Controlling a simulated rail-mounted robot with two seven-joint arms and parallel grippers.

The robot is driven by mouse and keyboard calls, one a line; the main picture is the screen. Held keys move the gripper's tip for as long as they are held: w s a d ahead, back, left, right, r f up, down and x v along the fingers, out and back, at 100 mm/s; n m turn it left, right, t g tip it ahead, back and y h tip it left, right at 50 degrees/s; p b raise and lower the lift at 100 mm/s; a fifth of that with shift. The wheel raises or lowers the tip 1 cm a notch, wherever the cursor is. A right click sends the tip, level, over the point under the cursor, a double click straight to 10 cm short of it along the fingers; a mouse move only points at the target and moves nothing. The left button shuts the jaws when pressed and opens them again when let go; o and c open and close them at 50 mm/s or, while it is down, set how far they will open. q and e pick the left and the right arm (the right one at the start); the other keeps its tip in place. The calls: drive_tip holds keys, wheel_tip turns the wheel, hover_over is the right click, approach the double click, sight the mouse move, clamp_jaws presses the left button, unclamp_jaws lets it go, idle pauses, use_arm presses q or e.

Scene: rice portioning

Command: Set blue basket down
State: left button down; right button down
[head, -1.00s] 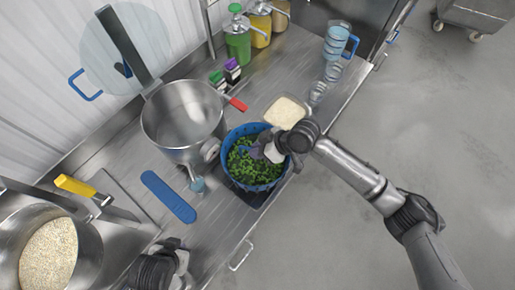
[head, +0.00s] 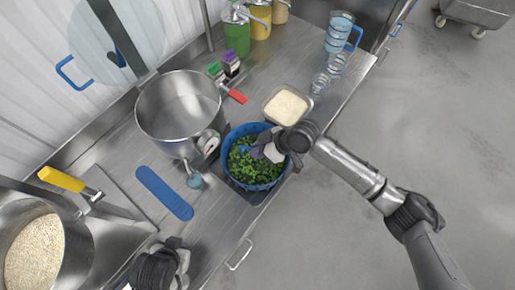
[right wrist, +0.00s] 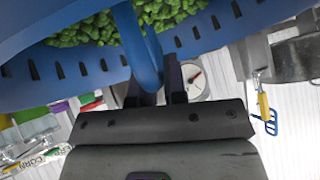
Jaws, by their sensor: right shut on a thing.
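The blue basket (head: 230,135) holds green pieces that look like peas or chopped greens. In the head view it sits at the counter's front edge, over a dark flat surface (head: 243,198). My right gripper (head: 268,150) is at the basket's right side. In the right wrist view the basket (right wrist: 230,35) fills the top, and the gripper (right wrist: 158,85) is shut on its blue handle. Whether the basket's bottom touches the surface cannot be told. My left gripper (head: 180,262) is at the bottom of the head view, its fingers unclear.
A large steel pot (head: 150,135) stands left of the basket, and a steel tray of rice (head: 268,112) behind it to the right. A blue strip (head: 165,193) lies on the counter. A rice-filled bowl (head: 78,262) is at lower left.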

use_arm(q)
drive_tip(key=shift+a+f, duration=0.15)
drive_tip(key=shift+f+b, duration=0.2)
drive_tip(key=shift+b, duration=0.1)
use_arm(e)
drive_tip(key=shift+f, duration=0.4)
use_arm(q)
drive_tip(key=shift+d, duration=0.2)
use_arm(e)
drive_tip(key=c, duration=1.2)
unclamp_jaws()
drive_tip(key=shift+o, duration=0.5)
drive_tip(key=shift+f, duration=0.15)
use_arm(q)
drive_tip(key=shift+a+f, duration=0.1)
drive_tip(key=shift+a, duration=0.05)
use_arm(e)
drive_tip(key=w+v, duration=0.1)
drive_tip(key=v, duration=1.3)
drive_tip(key=shift+s, duration=0.5)
drive_tip(key=shift+a, duration=0.1)
